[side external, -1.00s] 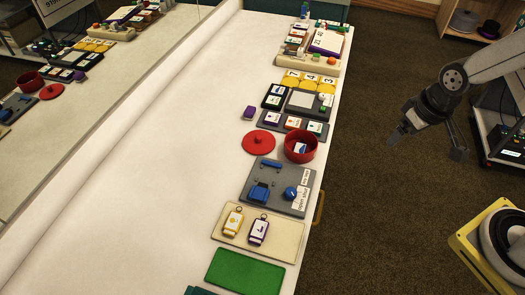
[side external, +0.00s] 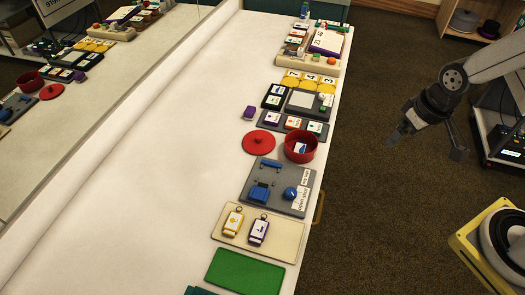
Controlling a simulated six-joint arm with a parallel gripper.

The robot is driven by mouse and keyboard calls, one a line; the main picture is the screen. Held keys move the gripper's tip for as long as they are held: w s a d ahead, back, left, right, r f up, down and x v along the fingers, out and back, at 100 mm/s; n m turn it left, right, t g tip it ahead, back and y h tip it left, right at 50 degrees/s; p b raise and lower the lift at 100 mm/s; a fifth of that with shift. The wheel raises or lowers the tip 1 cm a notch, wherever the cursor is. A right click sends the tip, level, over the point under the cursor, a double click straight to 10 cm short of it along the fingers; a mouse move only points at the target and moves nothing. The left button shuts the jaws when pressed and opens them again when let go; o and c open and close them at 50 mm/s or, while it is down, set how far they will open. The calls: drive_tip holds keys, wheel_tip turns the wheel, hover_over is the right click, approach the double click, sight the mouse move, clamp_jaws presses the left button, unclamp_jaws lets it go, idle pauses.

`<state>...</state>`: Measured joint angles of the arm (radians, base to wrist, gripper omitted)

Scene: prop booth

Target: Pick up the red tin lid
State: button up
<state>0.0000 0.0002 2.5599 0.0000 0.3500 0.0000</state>
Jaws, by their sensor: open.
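The red tin lid (side external: 258,143) lies flat on the white table, with a small knob on its top. The open red tin (side external: 300,147) stands just to its right, with something white and blue inside it. My gripper (side external: 427,146) is open and empty. It hangs beyond the table's right edge, over the carpeted floor, well to the right of the lid and the tin.
A grey panel (side external: 278,201) with blue parts lies just below the lid. A dark tray with several cards (side external: 292,124) lies above it, and a purple block (side external: 249,112) sits nearby. The table left of the lid is clear up to a mirror (side external: 95,105).

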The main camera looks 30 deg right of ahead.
drive_tip(key=shift+c, duration=1.1)
drive_tip(key=w+a+f+n, duration=0.15)
drive_tip(key=w+a, duration=0.25)
drive_tip(key=w, duration=0.5)
drive_tip(key=w+a+f, duration=0.3)
drive_tip(key=w+a, duration=0.1)
drive_tip(key=w, duration=0.4)
drive_tip(key=w+a+f, duration=0.2)
drive_tip(key=w+a, duration=0.2)
drive_tip(key=w, duration=0.5)
drive_tip(key=shift+n+g, duration=0.35)
drive_tip(key=shift+g, duration=0.25)
drive_tip(key=w+a+f, duration=0.1)
drive_tip(key=a+f, duration=0.1)
drive_tip(key=w+a+f, duration=0.2)
drive_tip(key=f, duration=0.1)
drive_tip(key=w+a+f, duration=0.1)
drive_tip(key=a+f, duration=0.1)
drive_tip(key=a, duration=0.1)
drive_tip(key=shift+w+f, duration=0.25)
drive_tip(key=shift+w, duration=0.1)
